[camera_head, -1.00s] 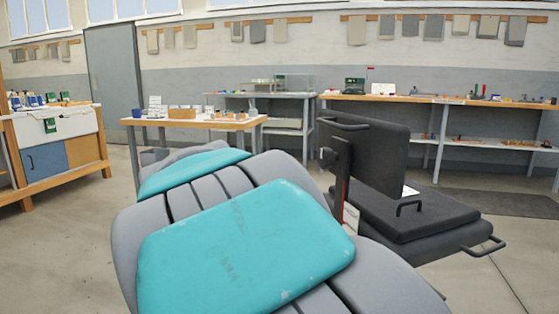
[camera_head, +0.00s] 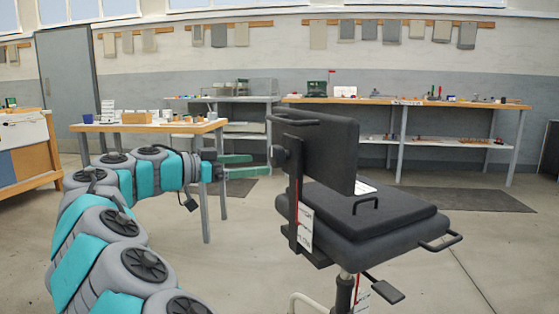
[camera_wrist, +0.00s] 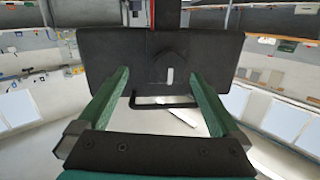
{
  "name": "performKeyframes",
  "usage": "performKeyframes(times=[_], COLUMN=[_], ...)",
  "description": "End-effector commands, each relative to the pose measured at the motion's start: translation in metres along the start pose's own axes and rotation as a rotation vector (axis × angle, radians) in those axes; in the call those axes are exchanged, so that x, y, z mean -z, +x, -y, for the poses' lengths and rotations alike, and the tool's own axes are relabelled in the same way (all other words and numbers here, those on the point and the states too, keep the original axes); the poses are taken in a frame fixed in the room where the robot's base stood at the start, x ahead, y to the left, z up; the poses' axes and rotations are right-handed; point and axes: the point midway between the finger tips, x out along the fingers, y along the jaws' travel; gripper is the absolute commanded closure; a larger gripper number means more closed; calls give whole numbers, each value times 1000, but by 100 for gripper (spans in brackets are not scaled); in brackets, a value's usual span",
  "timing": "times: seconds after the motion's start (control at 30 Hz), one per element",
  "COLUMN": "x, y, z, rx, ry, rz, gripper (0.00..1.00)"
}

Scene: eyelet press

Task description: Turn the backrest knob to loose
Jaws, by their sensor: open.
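The black chair's backrest (camera_head: 335,150) stands upright on a dark post with a red strip, right of centre in the head view. A small dark round part at the post's left side, which looks like the backrest knob (camera_head: 279,155), faces my gripper. My gripper (camera_head: 250,166) is open and empty, its two green fingers pointing right, just left of the knob with a small gap. In the wrist view, which looks upside down, the backrest (camera_wrist: 110,50) spans between and beyond the fingertips (camera_wrist: 158,72). A dark rounded shape there may be the knob (camera_wrist: 172,62); its setting cannot be read.
A black bar handle (camera_head: 296,118) tops the backrest. The seat (camera_head: 365,225) has side handles, and white tags (camera_head: 305,228) hang on the post. A wooden table (camera_head: 150,127) stands behind my arm. A long bench (camera_head: 420,102) lines the back wall. Floor around the chair is open.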

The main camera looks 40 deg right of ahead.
Motion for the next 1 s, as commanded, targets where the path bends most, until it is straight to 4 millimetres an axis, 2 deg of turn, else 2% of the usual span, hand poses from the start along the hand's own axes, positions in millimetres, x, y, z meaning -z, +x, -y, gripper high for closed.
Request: performKeyframes(times=[0.13, 0.33, 0.8, 1.0], x=[3, 6, 11, 11], y=[-5, 1, 64, 72], z=[15, 16, 17, 17], rx=[12, 12, 12, 13], ry=[71, 87, 84, 83], rz=[-73, -85, -82, -82], gripper=[0, 0, 0, 0])
